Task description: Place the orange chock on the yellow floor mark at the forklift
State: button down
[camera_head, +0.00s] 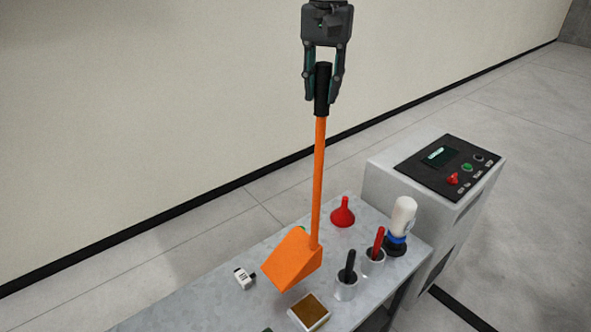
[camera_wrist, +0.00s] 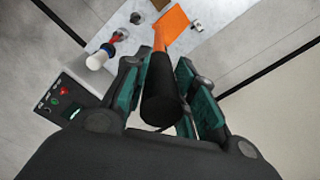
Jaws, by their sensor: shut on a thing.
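The orange chock (camera_head: 291,262) is a wedge on a long orange rod with a black handle (camera_head: 322,92). My gripper (camera_head: 322,95) is shut on the black handle, with the rod hanging almost straight down. In the head view the wedge shows over the grey bench; I cannot tell for sure whether it touches the top. The wrist view shows the handle (camera_wrist: 160,92) between the fingers and part of the orange wedge (camera_wrist: 171,25) beyond. The yellow floor mark and the forklift are not in view.
The grey bench (camera_head: 200,309) bears a red funnel (camera_head: 342,213), a white bottle (camera_head: 402,217), two cups with red and black handles, a small white item (camera_head: 244,278) and a brown-topped tray (camera_head: 310,311). A control cabinet (camera_head: 390,181) stands right. A wall runs behind; floor is open at right.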

aim_at(323, 122)
jog(key=shift+d+f+p, duration=0.2)
jog(key=shift+f+p, duration=0.55)
jog(key=shift+f, duration=1.45)
jog(key=shift+a+f+p, duration=0.1)
jog(key=shift+f+p, duration=0.6)
jog(key=shift+f, duration=1.9)
jog(key=shift+s, duration=0.1)
jog(key=c, duration=1.6)
grip_release()
jog(key=shift+f, duration=0.2)
jog(key=o, duration=0.4)
jog(key=shift+s, duration=0.1)
